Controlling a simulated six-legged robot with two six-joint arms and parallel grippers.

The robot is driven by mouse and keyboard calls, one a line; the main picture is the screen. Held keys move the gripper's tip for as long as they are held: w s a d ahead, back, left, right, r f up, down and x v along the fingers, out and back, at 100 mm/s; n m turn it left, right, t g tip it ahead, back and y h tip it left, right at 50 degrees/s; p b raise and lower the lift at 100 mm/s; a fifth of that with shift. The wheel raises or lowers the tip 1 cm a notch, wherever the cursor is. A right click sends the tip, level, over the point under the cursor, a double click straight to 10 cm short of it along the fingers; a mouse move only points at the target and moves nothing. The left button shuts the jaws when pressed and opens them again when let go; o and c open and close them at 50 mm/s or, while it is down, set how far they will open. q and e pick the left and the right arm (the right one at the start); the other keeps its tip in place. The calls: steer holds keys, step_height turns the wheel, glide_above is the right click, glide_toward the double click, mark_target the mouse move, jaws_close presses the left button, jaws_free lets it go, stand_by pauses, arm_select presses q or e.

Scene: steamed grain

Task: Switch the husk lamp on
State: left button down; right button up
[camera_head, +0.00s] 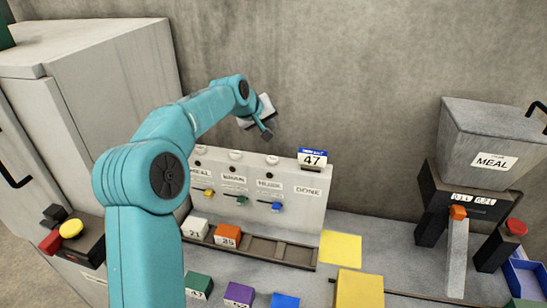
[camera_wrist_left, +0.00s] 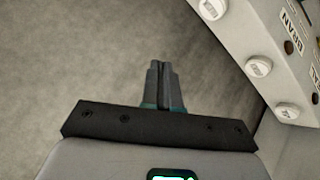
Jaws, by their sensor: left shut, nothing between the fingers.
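A pale panel (camera_head: 312,190) has white round lamps along its top edge. The husk lamp (camera_head: 272,159) is above the HUSK label and a blue switch (camera_head: 276,207). It looks white and unlit. What I take to be the husk lamp shows at the top of the left wrist view (camera_wrist_left: 212,8). The other lamps (camera_head: 236,154) are to its left. My left gripper (camera_head: 268,135) is shut and empty, above the panel near the husk lamp and apart from it. Its closed fingers (camera_wrist_left: 163,85) point at the grey wall. My right gripper is not in view.
A card reading 47 (camera_head: 313,158) stands on the panel's right top. Numbered blocks sit in a rail (camera_head: 265,248) below. A MEAL hopper (camera_head: 490,140) stands at the right. A grey cabinet (camera_head: 110,80) is at the left, with a button box (camera_head: 88,245) before it.

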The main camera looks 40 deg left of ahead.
arm_select(q)
glide_above(270, 160)
step_height(270, 160, down, 5)
steer(key=shift+d+f, duration=0.1)
steer(key=shift+f, duration=0.1)
step_height(270, 160, down, 2)
steer(key=shift+f+b, duration=0.2)
steer(key=shift+b, duration=0.75)
steer(key=shift+f+b, duration=0.35)
steer(key=shift+f, duration=0.1)
